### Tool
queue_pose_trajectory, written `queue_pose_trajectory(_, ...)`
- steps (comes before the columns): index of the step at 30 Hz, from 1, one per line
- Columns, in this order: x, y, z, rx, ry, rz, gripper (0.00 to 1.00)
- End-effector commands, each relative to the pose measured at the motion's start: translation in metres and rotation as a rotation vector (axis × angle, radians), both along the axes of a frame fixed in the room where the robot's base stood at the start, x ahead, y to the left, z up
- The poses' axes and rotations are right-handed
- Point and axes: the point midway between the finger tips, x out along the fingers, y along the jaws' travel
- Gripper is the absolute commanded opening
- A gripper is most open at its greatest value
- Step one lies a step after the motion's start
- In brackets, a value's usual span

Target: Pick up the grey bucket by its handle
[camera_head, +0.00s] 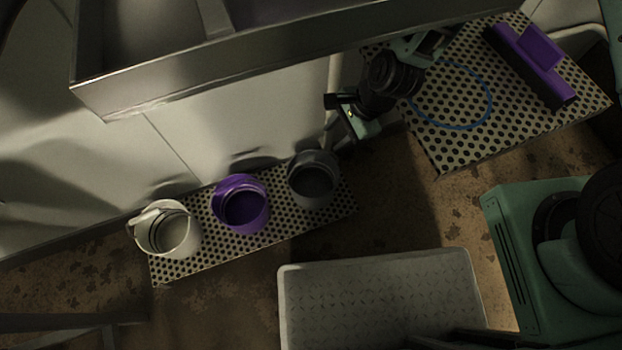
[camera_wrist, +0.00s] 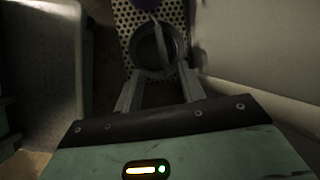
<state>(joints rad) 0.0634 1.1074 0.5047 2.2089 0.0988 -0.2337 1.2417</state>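The grey bucket (camera_head: 313,183) stands at the right end of a row of three on a perforated mat in the head view. In the wrist view the grey bucket (camera_wrist: 141,55) lies just beyond my fingertips, with its handle (camera_wrist: 161,42) showing as a thin bar across the opening, roughly in line with the gap between the fingers. My gripper (camera_wrist: 160,75) is open, with nothing seen between its fingers. In the head view my gripper (camera_head: 336,138) is just above and right of the bucket; its fingers are dim there.
A purple bucket (camera_head: 255,212) and a white bucket (camera_head: 183,240) share the perforated mat (camera_head: 275,232). A pale wall (camera_head: 240,130) runs behind them. A metal shelf (camera_head: 200,85) overhangs. Another perforated mat (camera_head: 440,150) holds a blue loop (camera_head: 489,110) and a purple object (camera_head: 530,60).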

Motion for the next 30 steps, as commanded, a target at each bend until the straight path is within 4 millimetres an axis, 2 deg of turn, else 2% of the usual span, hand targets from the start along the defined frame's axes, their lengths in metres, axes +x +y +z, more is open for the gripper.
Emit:
queue_pose_trajectory(1, -0.001, 0.005, -0.014, 0.0, 0.0, 0.005, 0.4)
queue_pose_trajectory(3, 0.0, 0.011, -0.028, 0.0, 0.002, 0.004, 0.4)
queue_pose_trajectory(12, 0.003, 0.036, -0.081, -0.002, 0.0, 0.004, 0.4)
queue_pose_trajectory(23, 0.005, 0.046, -0.103, -0.001, -0.001, 0.004, 0.4)
queue_pose_trajectory(30, 0.009, 0.06, -0.136, -0.002, -0.001, 0.006, 0.4)
